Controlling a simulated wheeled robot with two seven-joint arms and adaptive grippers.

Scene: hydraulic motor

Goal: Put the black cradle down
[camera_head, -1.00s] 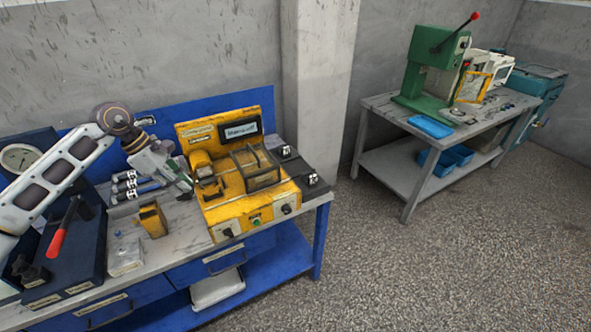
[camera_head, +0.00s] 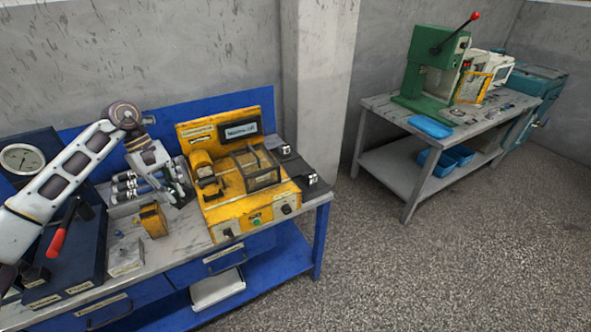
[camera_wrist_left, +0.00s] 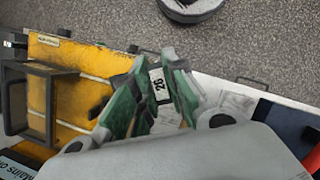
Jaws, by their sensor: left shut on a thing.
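My left gripper (camera_head: 180,192) is low over the grey bench top, just left of the yellow machine. In the left wrist view its green-padded fingers (camera_wrist_left: 155,62) are closed on a small dark part with a white label reading 26, which I take to be the black cradle (camera_wrist_left: 158,84). The fingers hide most of it. In the head view it is too small and covered to make out, and I cannot tell whether it touches the bench. My right gripper is not in view.
The yellow machine (camera_head: 245,205) stands close on the right of the gripper. Several silver cylinders (camera_head: 125,184) lie behind. A dark press with a red handle (camera_head: 57,241) is at left.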

